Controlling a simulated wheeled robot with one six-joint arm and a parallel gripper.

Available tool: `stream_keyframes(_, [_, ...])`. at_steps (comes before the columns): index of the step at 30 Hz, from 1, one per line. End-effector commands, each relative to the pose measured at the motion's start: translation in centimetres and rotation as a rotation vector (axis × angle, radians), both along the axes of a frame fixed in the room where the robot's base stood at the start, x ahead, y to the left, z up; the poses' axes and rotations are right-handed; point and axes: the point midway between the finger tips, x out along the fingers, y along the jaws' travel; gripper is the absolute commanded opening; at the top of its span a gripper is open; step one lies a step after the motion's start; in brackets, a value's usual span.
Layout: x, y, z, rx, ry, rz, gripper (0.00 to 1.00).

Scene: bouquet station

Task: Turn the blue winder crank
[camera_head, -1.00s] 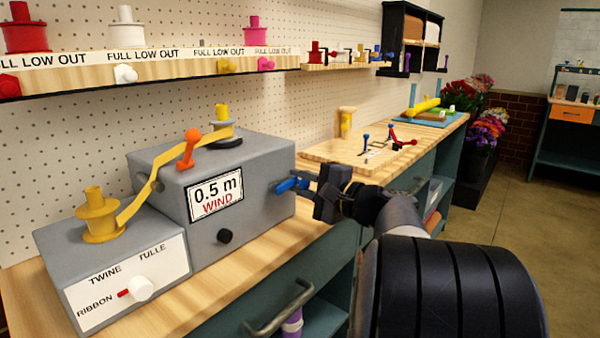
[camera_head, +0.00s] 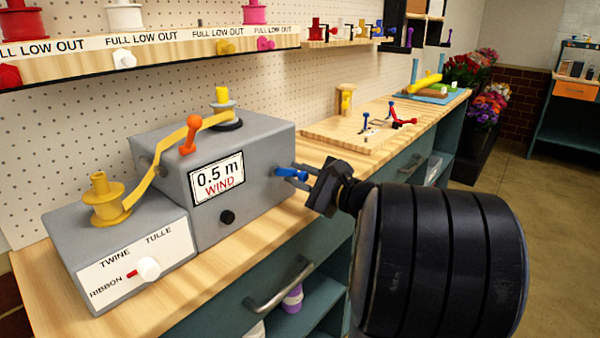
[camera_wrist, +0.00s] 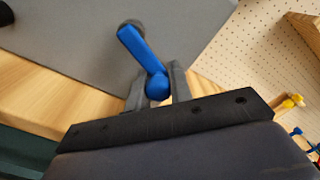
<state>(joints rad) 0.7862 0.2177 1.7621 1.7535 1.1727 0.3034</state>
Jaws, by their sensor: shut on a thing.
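The blue winder crank (camera_head: 291,173) sticks out of the right side of the grey winder box (camera_head: 245,200), whose display reads "0.5 m WIND". My gripper (camera_head: 302,181) is at the crank's handle end. In the wrist view, the blue crank (camera_wrist: 140,55) runs from a dark round hub on the grey face down to a rounded knob. My gripper's fingers (camera_wrist: 158,86) stand on either side of that knob and are shut on it. Yellow ribbon (camera_head: 160,160) runs from a yellow spool (camera_head: 105,200) past an orange lever (camera_head: 190,135) to a spool on top.
A selector box (camera_head: 120,250) marked TWINE, TULLE and RIBBON stands left, its red pointer toward RIBBON. A shelf of spools (camera_head: 130,58) hangs above. A wooden board (camera_head: 345,135) with small clamps lies on the bench beyond. A drawer handle (camera_head: 280,285) protrudes below the bench.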

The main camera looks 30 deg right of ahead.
Motion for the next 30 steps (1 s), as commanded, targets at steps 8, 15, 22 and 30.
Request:
stream_keyframes(8, [0.01, 0.04, 0.10, 0.003, -0.001, 0.001, 0.00])
stream_keyframes(15, [0.00, 0.03, 0.08, 0.002, -0.002, 0.001, 0.34])
stream_keyframes(22, [0.00, 0.01, 0.04, 0.001, -0.001, 0.000, 0.43])
stream_keyframes(30, [-0.96, -0.43, 0.08, 0.001, 0.000, -0.004, 0.43])
